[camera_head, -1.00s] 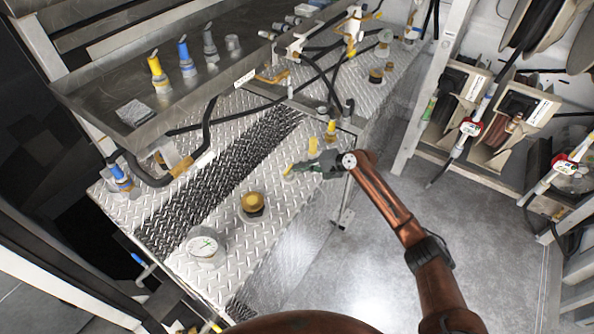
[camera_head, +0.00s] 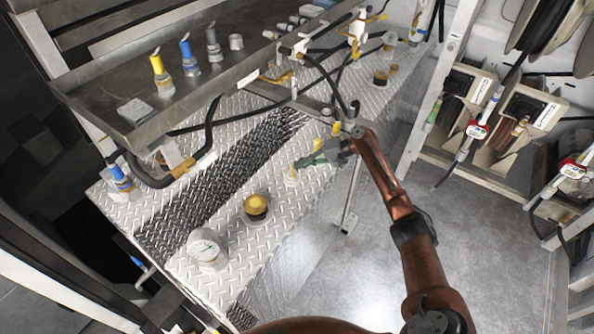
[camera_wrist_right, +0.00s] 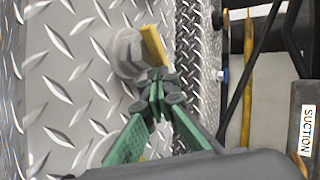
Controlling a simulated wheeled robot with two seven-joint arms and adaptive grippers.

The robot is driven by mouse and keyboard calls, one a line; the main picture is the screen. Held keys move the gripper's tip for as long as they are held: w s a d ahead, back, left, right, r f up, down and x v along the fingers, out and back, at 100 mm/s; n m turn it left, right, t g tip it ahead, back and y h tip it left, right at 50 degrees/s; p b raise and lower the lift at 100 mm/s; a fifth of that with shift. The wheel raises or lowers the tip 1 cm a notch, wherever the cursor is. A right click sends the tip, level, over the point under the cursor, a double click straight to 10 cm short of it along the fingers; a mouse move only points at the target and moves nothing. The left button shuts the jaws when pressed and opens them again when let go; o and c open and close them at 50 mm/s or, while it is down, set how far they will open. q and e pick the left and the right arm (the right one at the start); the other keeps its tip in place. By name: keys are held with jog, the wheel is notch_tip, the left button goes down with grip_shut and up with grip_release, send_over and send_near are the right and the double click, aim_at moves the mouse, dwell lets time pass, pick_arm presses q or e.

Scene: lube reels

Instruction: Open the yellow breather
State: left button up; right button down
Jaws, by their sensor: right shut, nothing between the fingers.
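A yellow lever (camera_head: 292,172) stands on a pale fitting on the diamond-plate tank top, near its right edge. Two more yellow pieces (camera_head: 317,145) (camera_head: 336,128) stand farther back. I cannot tell for certain which one is the breather. My right gripper (camera_head: 299,163), with green fingers, is shut and empty beside the nearest lever. In the right wrist view the fingertips (camera_wrist_right: 156,82) are close to a yellow lever (camera_wrist_right: 152,45) on a grey round fitting (camera_wrist_right: 128,50); I cannot tell whether they touch. My left gripper is out of view.
A gold-topped cap (camera_head: 256,204) and a round gauge (camera_head: 206,248) stand nearer on the tank top. A metal tray (camera_head: 110,100) holding colored nozzles is at the left. Black hoses (camera_head: 205,130) cross behind. Hose reels line the right; the floor between is clear.

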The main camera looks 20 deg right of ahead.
jog(key=shift+w+a, duration=0.2)
jog(key=shift+w, duration=0.1)
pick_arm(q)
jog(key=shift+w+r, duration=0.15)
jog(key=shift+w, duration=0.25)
pick_arm(e)
jog(key=shift+w+a, duration=0.1)
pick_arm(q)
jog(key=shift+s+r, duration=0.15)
pick_arm(e)
jog(key=shift+w+a, duration=0.25)
jog(key=shift+w, duration=0.15)
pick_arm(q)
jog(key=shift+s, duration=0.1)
pick_arm(e)
jog(key=shift+w, duration=0.1)
pick_arm(q)
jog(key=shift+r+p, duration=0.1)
jog(key=shift+p, duration=0.25)
pick_arm(e)
jog(key=shift+a, duration=0.1)
dwell(0.3)
